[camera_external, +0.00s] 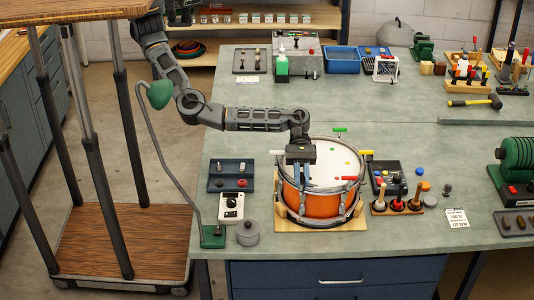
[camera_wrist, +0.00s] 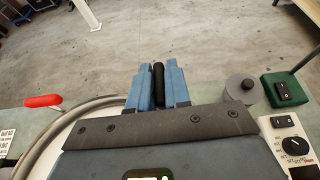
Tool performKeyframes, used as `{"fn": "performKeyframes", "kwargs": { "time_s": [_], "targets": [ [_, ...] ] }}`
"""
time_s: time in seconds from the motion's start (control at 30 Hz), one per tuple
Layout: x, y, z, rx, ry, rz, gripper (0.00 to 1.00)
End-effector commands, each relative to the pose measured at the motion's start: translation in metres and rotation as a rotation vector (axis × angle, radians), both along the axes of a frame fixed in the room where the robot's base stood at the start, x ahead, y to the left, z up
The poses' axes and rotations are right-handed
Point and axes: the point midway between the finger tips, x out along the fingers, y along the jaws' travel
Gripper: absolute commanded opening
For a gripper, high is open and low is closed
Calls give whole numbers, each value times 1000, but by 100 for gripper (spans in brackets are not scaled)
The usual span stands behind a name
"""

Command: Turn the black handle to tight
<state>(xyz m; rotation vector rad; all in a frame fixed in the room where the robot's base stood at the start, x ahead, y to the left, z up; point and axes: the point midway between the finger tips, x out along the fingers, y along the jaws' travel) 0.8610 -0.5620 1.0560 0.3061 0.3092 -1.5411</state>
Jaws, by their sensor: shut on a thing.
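An orange drum (camera_external: 308,203) with a white head stands on a wooden stand near the bench's front edge. Its rim (camera_wrist: 58,134) curves across the left of the wrist view. The black handle (camera_wrist: 158,80) stands between the two blue fingers of my gripper (camera_wrist: 158,92), which is shut on it. In the external view my gripper (camera_external: 300,180) is over the drum's left front rim and hides the black handle. Green (camera_external: 340,130), yellow (camera_external: 367,153) and red (camera_external: 349,178) handles sit around the rim; the red one also shows in the wrist view (camera_wrist: 42,101).
A grey lidded pot (camera_external: 248,233), a green switch box (camera_external: 213,237) and a white dial box (camera_external: 231,206) stand left of the drum. A dark tray (camera_external: 231,168) lies behind them. Right of the drum are a black button panel (camera_external: 386,171) and a wooden tool rack (camera_external: 397,208).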

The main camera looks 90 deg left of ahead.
Motion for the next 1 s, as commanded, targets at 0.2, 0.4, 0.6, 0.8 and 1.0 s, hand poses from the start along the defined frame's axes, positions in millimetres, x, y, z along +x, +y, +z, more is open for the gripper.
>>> {"fn": "performKeyframes", "kwargs": {
  "time_s": [0.2, 0.4, 0.6, 0.8, 1.0],
  "targets": [
    [0, -1, 0, -1, 0, 0, 0],
    [0, 0, 0, -1, 0, 1, 34],
    [0, 0, 0, 0, 1, 1, 38],
    [1, 7, 3, 0, -1, 4, 38],
    [1, 36, 13, 1, -2, 5, 38]
  ]
}}
